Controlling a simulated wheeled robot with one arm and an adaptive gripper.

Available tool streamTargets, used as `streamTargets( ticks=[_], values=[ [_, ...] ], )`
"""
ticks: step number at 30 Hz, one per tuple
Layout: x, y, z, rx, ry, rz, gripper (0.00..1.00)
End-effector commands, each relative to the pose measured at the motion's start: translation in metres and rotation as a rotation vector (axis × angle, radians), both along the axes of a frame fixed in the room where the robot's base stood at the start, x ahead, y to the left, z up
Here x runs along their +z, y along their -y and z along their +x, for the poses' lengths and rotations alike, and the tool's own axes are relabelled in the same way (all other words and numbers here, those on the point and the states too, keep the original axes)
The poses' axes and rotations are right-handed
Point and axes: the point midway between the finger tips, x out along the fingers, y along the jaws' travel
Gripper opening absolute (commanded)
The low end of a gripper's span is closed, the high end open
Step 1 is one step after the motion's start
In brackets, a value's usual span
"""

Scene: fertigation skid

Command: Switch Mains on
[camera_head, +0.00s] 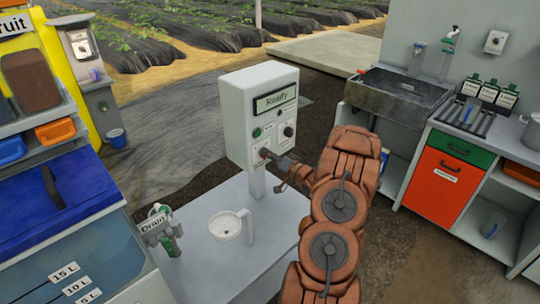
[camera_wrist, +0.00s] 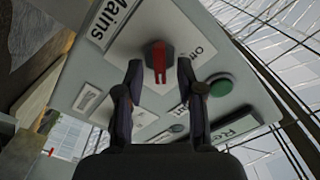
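The white control box (camera_head: 236,120) stands on a post, with a green display reading "Ready" (camera_head: 275,98). In the wrist view, a dark round switch with a red bar handle (camera_wrist: 159,62) sits on the panel beside the "Mains" label (camera_wrist: 112,20). An "On" label (camera_wrist: 203,46) lies to the right of it. My gripper (camera_wrist: 160,75) is open, with one fingertip on each side of the red handle and small gaps visible. In the head view, my gripper (camera_head: 268,156) is at the lower front of the box, and hides much of the switch.
A green button (camera_wrist: 221,87) lies right of the switch. In the head view, a black knob (camera_head: 289,131) is on the box's right side. A sink (camera_head: 396,88) stands right.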

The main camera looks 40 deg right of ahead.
Motion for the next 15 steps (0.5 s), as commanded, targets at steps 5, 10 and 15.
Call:
streamTargets(
  ticks=[5, 10, 15],
  values=[
    [0.000, 0.001, -0.007, -0.002, -0.001, 0.001, 0.38],
    [-0.001, 0.000, -0.028, -0.002, -0.002, 0.001, 0.38],
    [-0.001, 0.001, -0.056, -0.004, -0.003, 0.000, 0.38]
  ],
)
